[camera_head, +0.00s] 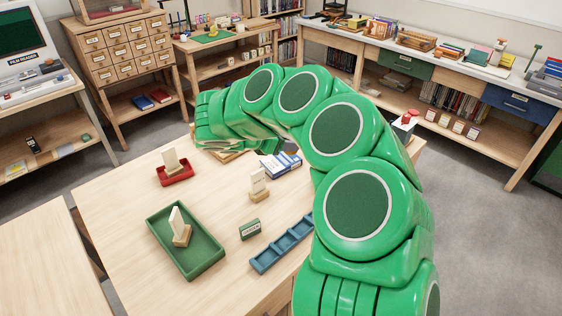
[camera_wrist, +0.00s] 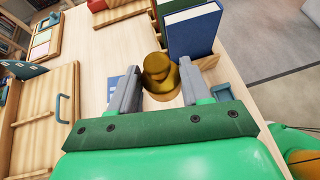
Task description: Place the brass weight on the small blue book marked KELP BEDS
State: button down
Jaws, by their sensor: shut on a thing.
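The brass weight (camera_wrist: 158,66) is a rounded, knobbed gold-brown piece between my two grey fingers in the wrist view. My gripper (camera_wrist: 158,78) is shut on it. A tan round surface shows just below the weight, and I cannot tell whether the weight touches it. A flat blue piece with white marks (camera_wrist: 115,86) shows beside the left finger, partly hidden. In the head view a blue and white book (camera_head: 281,165) lies on the table right of my gripper (camera_head: 222,147). Its title is too small to read, so I cannot confirm KELP BEDS. The weight is hidden there.
An upright blue book (camera_wrist: 192,32) stands close beyond the weight. The wooden table (camera_head: 120,215) also carries a green tray (camera_head: 205,262), a red tray (camera_head: 176,178), a blue divided tray (camera_head: 283,243) and a small green box (camera_head: 250,229). The table's left front is clear.

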notch_tip(320, 180, down, 2)
jog(key=shift+w+f, duration=0.1)
jog(key=shift+f, duration=0.15)
jog(key=shift+w+f, duration=0.1)
jog(key=shift+w+a+f, duration=1)
jog(key=shift+w+f, duration=0.95)
jog(key=shift+w, duration=2.35)
send_over(278, 162)
jog(key=shift+s+f, duration=0.15)
jog(key=shift+f, duration=1.15)
jog(key=shift+s+f, duration=0.15)
jog(key=shift+f, duration=1.15)
jog(key=shift+w+f, duration=0.1)
jog(key=shift+w+f, duration=0.25)
jog(key=shift+f, duration=1.55)
jog(key=shift+f, duration=0.1)
jog(key=c, duration=0.5)
grip_release()
